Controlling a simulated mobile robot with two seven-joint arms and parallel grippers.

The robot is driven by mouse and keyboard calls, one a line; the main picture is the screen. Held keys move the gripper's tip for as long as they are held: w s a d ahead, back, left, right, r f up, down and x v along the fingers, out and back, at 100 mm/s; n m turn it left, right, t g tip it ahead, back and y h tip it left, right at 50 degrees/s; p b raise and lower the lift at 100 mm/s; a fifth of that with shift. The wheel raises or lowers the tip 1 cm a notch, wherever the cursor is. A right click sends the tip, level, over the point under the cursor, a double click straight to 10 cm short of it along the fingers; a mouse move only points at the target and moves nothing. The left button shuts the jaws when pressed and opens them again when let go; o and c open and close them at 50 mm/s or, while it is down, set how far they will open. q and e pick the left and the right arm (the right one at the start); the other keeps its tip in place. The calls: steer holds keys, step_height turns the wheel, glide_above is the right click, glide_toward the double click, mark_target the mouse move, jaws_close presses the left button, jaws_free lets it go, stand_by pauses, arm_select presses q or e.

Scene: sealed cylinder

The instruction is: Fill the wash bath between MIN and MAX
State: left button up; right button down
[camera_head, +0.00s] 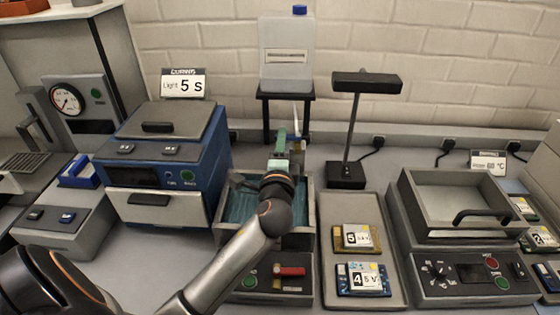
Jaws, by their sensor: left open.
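The wash bath (307,190) is a grey open-topped tank in the middle of the counter. Teal-blue shows inside it; MIN and MAX marks cannot be made out, and my arm covers much of the tank. A translucent canister (288,55) with a blue cap stands behind it on a black stand (266,117). Something thin and pale (297,112) hangs below the canister, perhaps its outlet. My left gripper (283,146) is open over the back of the bath, close to the outlet area. Its fingertips are small and partly hidden. My right gripper is out of view.
A blue-grey machine (165,160) stands left of the bath. A black lamp (346,172) and a tray (328,215) with two circuit boards stand right of it. A heater unit (463,270) with a lidless basin is farther right. Bath controls (290,271) sit in front.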

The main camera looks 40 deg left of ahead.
arm_select(q)
steer(key=v, duration=0.6)
steer(key=shift+s+b, duration=0.15)
steer(key=shift+b, duration=0.25)
